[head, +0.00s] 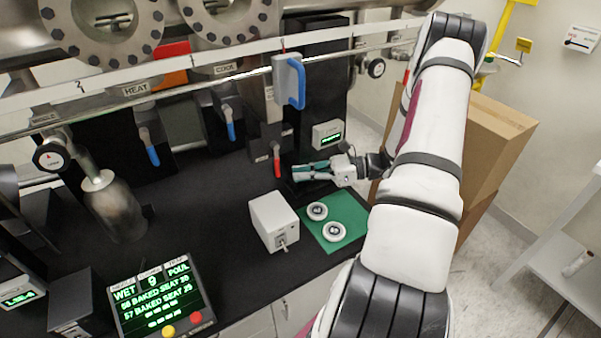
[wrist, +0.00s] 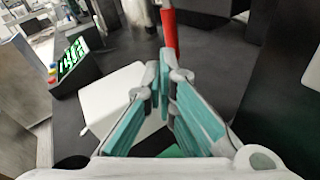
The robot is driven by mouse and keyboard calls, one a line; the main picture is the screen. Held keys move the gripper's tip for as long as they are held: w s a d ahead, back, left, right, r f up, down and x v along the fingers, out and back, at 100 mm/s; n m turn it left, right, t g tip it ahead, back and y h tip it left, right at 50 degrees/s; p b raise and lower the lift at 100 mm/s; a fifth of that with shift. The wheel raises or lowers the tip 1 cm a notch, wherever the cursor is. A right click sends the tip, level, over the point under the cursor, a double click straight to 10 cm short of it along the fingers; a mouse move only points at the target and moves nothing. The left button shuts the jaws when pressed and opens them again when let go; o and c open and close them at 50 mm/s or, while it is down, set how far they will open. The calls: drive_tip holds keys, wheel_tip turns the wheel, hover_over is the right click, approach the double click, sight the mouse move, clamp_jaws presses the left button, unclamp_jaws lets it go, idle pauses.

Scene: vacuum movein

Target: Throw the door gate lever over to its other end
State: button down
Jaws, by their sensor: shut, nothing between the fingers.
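My gripper (head: 298,172) is just right of the red handle in the head view, low over the black bench. In the wrist view the red handle (wrist: 170,35) stands just beyond the tips of my gripper (wrist: 170,75). The teal-padded fingers are shut and hold nothing. I cannot tell whether the tips touch the handle. A blue door-like handle (head: 298,82) on a grey block hangs from the rail above.
A white box (head: 272,219) and two round white discs on a green mat (head: 350,212) lie in front. Blue levers (head: 152,153) (head: 230,130) hang to the left. A small green display (head: 327,135) stands behind my gripper. Cardboard boxes (head: 495,140) stand at right.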

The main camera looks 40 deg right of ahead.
drive_tip(key=r+b+v, duration=0.1)
drive_tip(key=b+v, duration=0.1)
drive_tip(key=v, duration=0.8)
drive_tip(key=shift+r, duration=0.2)
drive_tip(key=shift+s+d, duration=0.15)
drive_tip(key=shift+s, duration=0.05)
